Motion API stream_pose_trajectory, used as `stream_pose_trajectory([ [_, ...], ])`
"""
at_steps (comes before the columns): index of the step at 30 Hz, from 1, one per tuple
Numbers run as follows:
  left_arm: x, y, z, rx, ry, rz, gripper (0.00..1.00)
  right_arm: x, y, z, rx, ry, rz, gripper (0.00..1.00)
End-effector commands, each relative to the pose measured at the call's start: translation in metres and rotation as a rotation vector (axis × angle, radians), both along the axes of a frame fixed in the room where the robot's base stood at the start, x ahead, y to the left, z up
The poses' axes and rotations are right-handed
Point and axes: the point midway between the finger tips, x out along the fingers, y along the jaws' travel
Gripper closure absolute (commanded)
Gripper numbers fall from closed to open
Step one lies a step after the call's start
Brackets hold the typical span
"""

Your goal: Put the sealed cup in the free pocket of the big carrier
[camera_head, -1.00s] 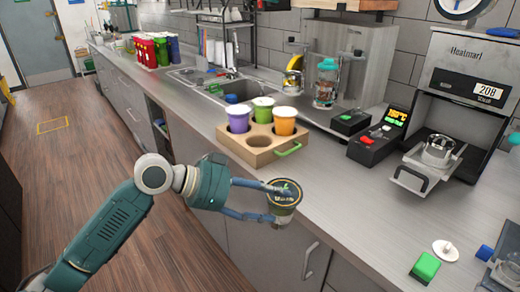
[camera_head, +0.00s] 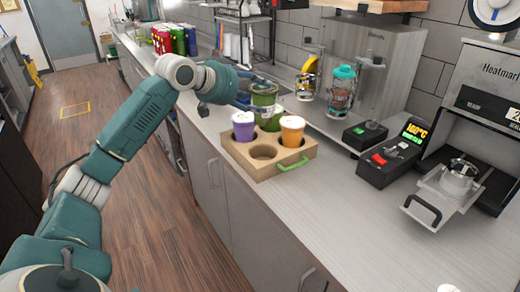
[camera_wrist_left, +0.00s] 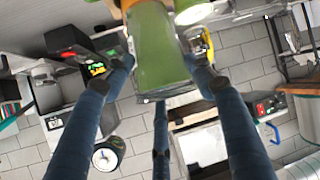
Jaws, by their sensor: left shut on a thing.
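My left gripper (camera_head: 262,90) is shut on the sealed cup (camera_head: 265,97), a greenish cup held in the air over the back of the carrier. In the left wrist view the cup (camera_wrist_left: 160,50) is large and green between the fingers. The front pocket (camera_head: 263,152) is empty. My right gripper is out of view.
Behind the carrier stands a machine with a teal-lidded shaker (camera_head: 342,90). A black control box (camera_head: 390,158) and a sealer with a metal cup holder (camera_head: 458,180) are to the right. The counter in front of them (camera_head: 345,215) is mostly clear.

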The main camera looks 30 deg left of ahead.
Motion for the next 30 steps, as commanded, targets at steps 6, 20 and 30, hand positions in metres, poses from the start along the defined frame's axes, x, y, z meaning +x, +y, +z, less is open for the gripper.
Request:
stream_pose_trajectory([
  [6, -0.001, 0.000, -0.059, 0.001, 0.001, -0.001, 1.00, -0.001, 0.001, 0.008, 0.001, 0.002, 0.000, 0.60],
  [20, 0.000, 0.000, -0.125, 0.000, -0.006, -0.002, 1.00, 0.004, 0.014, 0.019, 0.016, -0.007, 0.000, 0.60],
  [30, 0.000, 0.000, -0.160, 0.002, -0.009, -0.001, 1.00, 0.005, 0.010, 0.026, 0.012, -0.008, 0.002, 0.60],
])
